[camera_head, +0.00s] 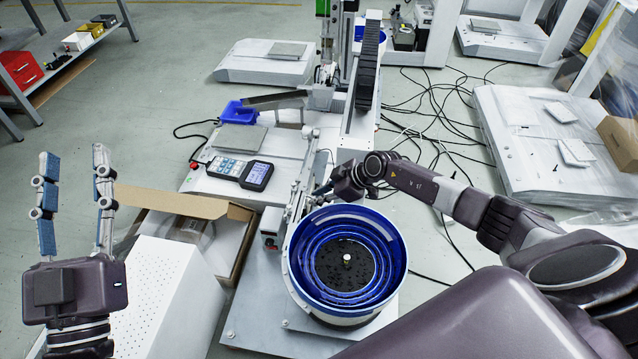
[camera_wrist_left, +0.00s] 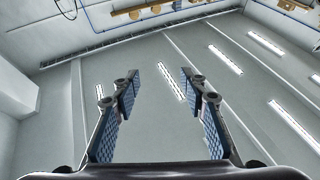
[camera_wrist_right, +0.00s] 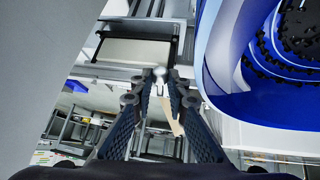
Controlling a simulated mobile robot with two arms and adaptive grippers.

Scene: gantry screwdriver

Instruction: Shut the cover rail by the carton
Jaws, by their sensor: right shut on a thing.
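The cover rail (camera_head: 300,180) is a thin pale metal strip between the open carton (camera_head: 183,203) and the blue bowl feeder (camera_head: 345,257). My right gripper (camera_head: 324,190) reaches in from the right, at the rail's right side just above the bowl's rim. In the right wrist view its fingertips (camera_wrist_right: 163,82) close together on a small round grey knob (camera_wrist_right: 159,71). My own gripper hides part of the rail, so its exact angle is unclear. My left gripper (camera_head: 75,165) is open and empty, fingers pointing up, left of the carton. The left wrist view shows its fingers (camera_wrist_left: 160,90) wide apart.
A white perforated box (camera_head: 160,300) stands in front of the carton. A keypad controller (camera_head: 240,170) lies on the white base plate behind it. The gantry column (camera_head: 368,70) rises at the back. Black cables (camera_head: 440,115) cover the floor to the right.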

